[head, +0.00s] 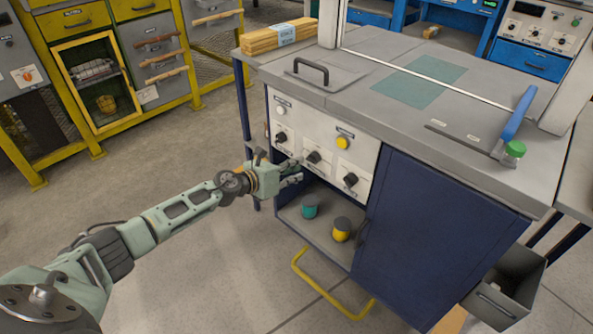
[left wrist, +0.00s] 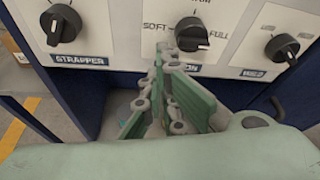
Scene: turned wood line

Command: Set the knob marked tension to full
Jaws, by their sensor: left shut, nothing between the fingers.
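The tension knob (head: 313,156) is the middle black knob in the lower row on the white panel of the bench. In the left wrist view, this black knob (left wrist: 192,34) sits between the words SOFT and FULL. Its white mark is at its right end, on the FULL side. The name label below it is partly hidden by my fingers; only its end shows. My left gripper (head: 297,170) is shut and empty, just in front of the panel. In the left wrist view its fingertips (left wrist: 164,52) are just left of and below the knob; contact cannot be told. My right gripper is out of view.
The strapper knob (left wrist: 64,24) is on the left and another black knob (left wrist: 282,47) on the right. A white button (head: 281,110) and yellow button (head: 343,142) sit above. Below, an open shelf holds a teal pot (head: 310,207) and yellow pot (head: 342,229). A yellow rail (head: 325,287) is near the floor.

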